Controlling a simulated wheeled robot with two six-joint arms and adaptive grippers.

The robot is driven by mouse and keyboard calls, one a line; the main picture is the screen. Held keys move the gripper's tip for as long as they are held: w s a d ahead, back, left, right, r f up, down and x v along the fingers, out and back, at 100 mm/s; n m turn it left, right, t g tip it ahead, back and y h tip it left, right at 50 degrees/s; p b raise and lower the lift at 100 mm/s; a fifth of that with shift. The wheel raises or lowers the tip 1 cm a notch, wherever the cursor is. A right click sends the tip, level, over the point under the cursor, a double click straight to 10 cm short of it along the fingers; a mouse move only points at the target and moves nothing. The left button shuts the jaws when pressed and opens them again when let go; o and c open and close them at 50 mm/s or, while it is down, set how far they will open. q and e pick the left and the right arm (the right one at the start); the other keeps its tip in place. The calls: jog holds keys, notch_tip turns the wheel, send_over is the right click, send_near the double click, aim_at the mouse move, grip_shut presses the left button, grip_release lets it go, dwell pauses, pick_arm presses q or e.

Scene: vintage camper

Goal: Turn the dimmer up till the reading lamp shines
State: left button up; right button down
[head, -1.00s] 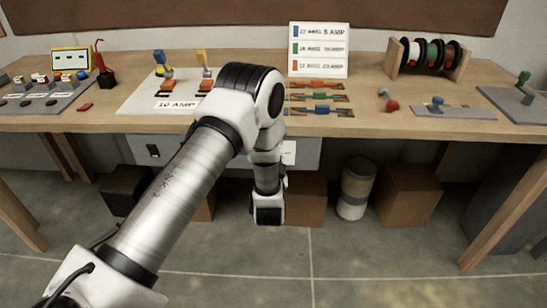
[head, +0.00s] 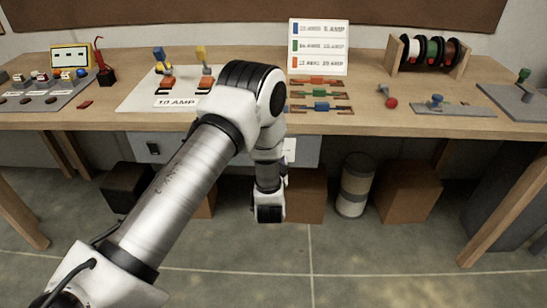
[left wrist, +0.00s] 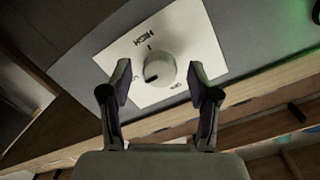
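A round pale knob (left wrist: 159,68) sits on a white plate (left wrist: 195,32) in the left wrist view. The plate reads "HIGH" at the top; lower lettering is partly hidden by a finger or too small to read. A dark mark shows on the knob's lower left. My left gripper (left wrist: 158,76) is open, one finger on each side of the knob, with a visible gap on both sides. In the head view my left arm hangs before a grey panel (head: 220,152) under the bench; a bit of white plate (head: 289,150) shows beside it. No reading lamp is identifiable.
The wooden bench (head: 375,118) above carries wire spools (head: 430,52), a sign board (head: 319,46) and a switch board (head: 40,95). Below are brown boxes (head: 408,192) and a cylindrical container (head: 356,185). The floor in front is clear.

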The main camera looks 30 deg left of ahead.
pick_arm(q)
jog(key=v, duration=1.2)
